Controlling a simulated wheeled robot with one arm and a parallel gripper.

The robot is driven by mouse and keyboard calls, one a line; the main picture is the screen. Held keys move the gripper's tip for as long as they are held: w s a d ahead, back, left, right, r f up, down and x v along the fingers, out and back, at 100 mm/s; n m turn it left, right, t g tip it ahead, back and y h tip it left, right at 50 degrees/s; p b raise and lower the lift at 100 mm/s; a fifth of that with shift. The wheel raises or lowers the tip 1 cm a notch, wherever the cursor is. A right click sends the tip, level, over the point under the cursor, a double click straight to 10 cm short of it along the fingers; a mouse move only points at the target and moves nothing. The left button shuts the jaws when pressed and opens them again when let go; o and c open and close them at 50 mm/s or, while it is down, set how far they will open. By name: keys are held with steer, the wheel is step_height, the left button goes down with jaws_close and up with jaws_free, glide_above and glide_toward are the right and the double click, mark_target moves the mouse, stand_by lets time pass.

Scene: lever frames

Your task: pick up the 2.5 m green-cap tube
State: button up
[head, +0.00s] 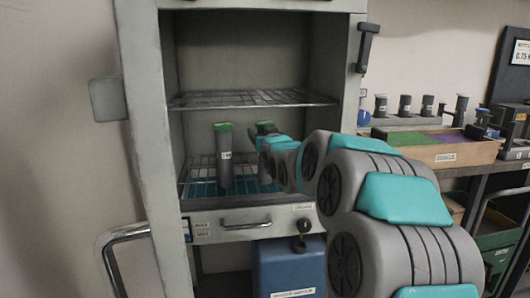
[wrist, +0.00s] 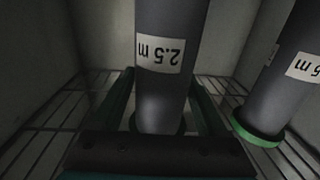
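The 2.5 m tube (wrist: 165,85) is a dark grey cylinder with a white label, which reads upside down in the wrist view. It stands between the two fingers of my gripper (wrist: 162,95). The fingers look spread, with a narrow dark gap on each side near the tube's capped end. Whether either finger touches it is hard to see.
A second green-cap tube (head: 225,160) stands close by on the lower wire shelf (head: 200,188); it is at the right in the wrist view (wrist: 280,85). The open cabinet (head: 150,120) has side walls and an upper rack (head: 250,98) above. A bench with several tubes stands at right.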

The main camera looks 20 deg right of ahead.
jaws_close()
stand_by(0.4)
